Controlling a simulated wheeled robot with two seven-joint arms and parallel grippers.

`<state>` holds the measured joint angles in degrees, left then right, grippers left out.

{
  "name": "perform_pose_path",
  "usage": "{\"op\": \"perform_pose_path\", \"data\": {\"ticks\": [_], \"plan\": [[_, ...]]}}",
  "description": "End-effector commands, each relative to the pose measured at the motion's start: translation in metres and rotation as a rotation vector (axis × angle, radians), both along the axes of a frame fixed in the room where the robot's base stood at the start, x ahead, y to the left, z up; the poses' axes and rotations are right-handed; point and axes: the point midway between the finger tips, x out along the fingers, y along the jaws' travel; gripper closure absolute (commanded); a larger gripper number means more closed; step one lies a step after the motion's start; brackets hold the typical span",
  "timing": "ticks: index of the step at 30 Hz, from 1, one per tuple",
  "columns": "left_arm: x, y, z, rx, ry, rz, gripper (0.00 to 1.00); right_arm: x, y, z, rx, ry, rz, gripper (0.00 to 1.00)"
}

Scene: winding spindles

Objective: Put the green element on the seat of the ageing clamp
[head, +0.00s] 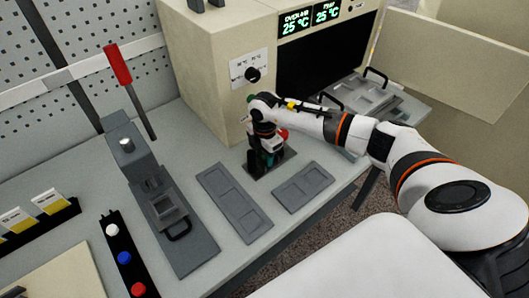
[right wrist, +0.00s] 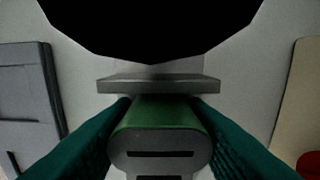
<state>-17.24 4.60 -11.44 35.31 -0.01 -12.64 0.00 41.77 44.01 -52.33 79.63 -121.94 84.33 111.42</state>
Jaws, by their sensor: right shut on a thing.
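My right gripper (head: 267,158) points down in the middle of the bench, over a dark square plate (head: 286,163). In the right wrist view its teal fingers (right wrist: 160,128) are shut on the green element (right wrist: 155,145), one on each side. The element has dark slots in its near face. A grey crosspiece (right wrist: 158,84) shows just beyond it; I cannot tell whether they touch. In the head view the gripper hides the element and most of what stands on the plate. I cannot tell which fixture is the ageing clamp or see its seat. My left gripper is not in view.
A grey fixture (head: 190,245) with a red-handled lever (head: 118,64) stands left. Two flat grey trays (head: 234,200) (head: 303,186) lie near the right gripper. The beige oven (head: 215,75) stands behind. A strip (head: 120,252) with white, blue and red knobs lies front left.

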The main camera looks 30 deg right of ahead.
Motion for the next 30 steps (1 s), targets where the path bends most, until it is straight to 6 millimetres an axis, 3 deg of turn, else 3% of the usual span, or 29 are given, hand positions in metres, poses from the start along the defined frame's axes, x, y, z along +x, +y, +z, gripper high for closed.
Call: {"op": "perform_pose_path", "data": {"ticks": [4, 11, 12, 15, 24, 30], "plan": [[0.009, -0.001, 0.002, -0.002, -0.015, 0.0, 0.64, 0.001, 0.0, -0.002, -0.001, -0.002, 0.001, 0.86], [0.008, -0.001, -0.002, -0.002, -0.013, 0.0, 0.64, 0.0, 0.0, -0.007, -0.001, -0.001, 0.0, 0.86], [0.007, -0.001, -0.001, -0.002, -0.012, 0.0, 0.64, 0.0, 0.0, -0.006, -0.001, -0.001, 0.0, 0.55], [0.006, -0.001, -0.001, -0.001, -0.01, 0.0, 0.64, 0.0, 0.0, -0.005, -0.001, -0.001, 0.0, 0.38], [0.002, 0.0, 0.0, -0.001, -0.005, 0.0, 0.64, 0.0, 0.0, -0.004, -0.001, -0.001, 0.0, 0.38], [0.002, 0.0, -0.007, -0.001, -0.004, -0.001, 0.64, 0.001, -0.001, 0.016, -0.001, -0.005, 0.0, 0.38]]}}
